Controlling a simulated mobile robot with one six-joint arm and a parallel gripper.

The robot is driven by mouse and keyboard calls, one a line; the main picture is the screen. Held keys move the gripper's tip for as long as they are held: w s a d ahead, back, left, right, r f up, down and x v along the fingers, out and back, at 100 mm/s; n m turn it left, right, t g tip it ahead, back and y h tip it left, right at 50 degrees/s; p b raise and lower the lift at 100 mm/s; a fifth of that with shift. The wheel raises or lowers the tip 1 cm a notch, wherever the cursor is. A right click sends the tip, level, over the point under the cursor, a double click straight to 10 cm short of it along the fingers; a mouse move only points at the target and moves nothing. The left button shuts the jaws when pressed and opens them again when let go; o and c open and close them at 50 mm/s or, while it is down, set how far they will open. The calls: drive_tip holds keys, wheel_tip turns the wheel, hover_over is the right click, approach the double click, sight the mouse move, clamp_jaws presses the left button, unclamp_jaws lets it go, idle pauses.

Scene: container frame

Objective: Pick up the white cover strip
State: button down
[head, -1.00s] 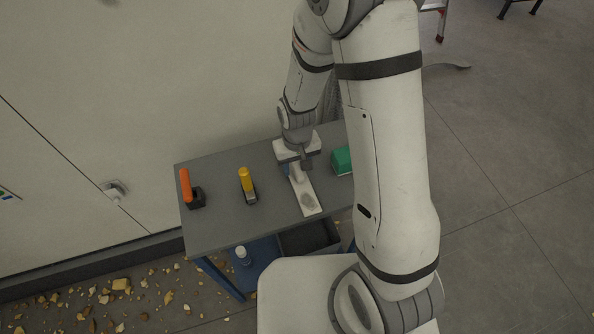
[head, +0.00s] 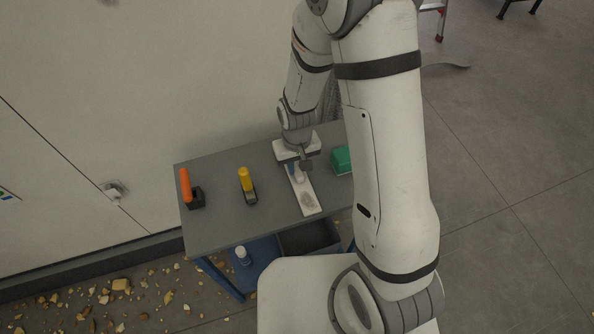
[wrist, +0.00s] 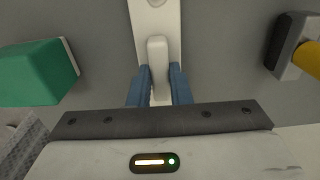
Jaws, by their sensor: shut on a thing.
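The white cover strip (head: 308,199) lies on the grey top of the blue cart, with a grey oval patch near its front end. In the wrist view the strip (wrist: 144,18) runs up from between my fingers and has a raised white handle (wrist: 157,52). My gripper (wrist: 159,76) has its blue fingers on both sides of this handle and is shut on it. In the head view my gripper (head: 297,172) points down over the strip's far half. The strip looks flat on the cart; I cannot tell any gap beneath it. My gripper hides its far end.
A green block (head: 341,160) lies close to the right of the strip. A yellow-handled tool (head: 245,180) and an orange-handled tool (head: 185,186) stand to the left on the cart top (head: 220,221). A wall is behind. Crumbly debris (head: 121,285) lies on the floor.

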sight(297, 167)
drive_tip(key=shift+r, duration=0.1)
wheel_tip(297, 167, up, 10)
drive_tip(key=shift+b, duration=0.3)
idle(0.9)
